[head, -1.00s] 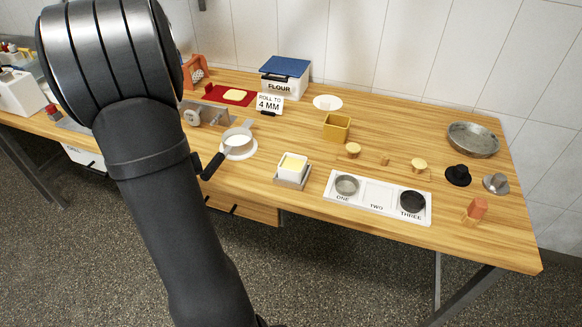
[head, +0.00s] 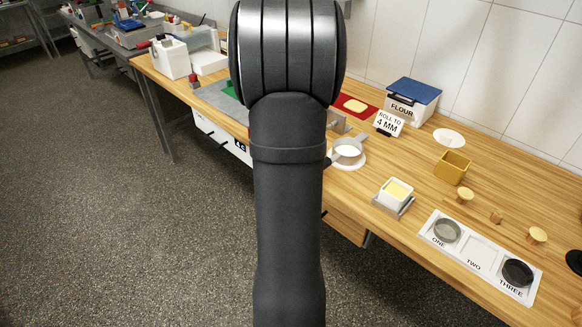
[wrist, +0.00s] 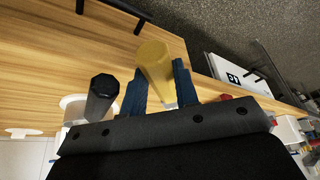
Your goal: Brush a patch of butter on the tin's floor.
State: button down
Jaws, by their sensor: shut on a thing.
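In the wrist view my gripper (wrist: 160,88) is shut on a yellow cylindrical handle (wrist: 154,65), which stands between its two blue fingers. No bristles show, so I cannot tell its far end. In the head view my arm hides the gripper. A white square dish with yellow butter (head: 398,188) sits on a small grey stand at the table's front. A round grey tin (head: 447,230) sits in place ONE of the white tray (head: 473,249), and a dark round one (head: 517,272) in place THREE. Place TWO looks empty. I cannot tell which tin the task means.
A mustard open box (head: 453,167), wooden knobs (head: 465,195), a flour bin (head: 412,100) and a "4 MM" sign (head: 389,122) stand around.

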jog(key=w+d+r+m+h, duration=0.1)
jog(key=w+d+r+m, duration=0.2)
jog(key=w+d+r, duration=0.3)
jog(key=s+d+r+n+g+h, duration=0.4)
jog(key=s+d+r+n, duration=0.25)
jog(key=s+d, duration=0.4)
jog(key=s+d+r+n+g+h, duration=0.3)
jog(key=s+d+r+n, duration=0.35)
jog(key=d, duration=0.75)
jog(key=shift+s+d+f+m, duration=0.1)
jog(key=shift+s+f+m, duration=0.25)
jog(key=shift+f, duration=0.6)
jog(key=shift+s+a+f+m, duration=0.1)
jog(key=shift+s+f+m, duration=0.2)
jog(key=shift+f, duration=0.6)
jog(key=shift+s+d+f+m, duration=0.1)
jog(key=shift+s+f+m, duration=0.25)
jog(key=shift+f, duration=0.6)
jog(key=shift+f, duration=0.6)
notch_tip(320, 180, up, 7)
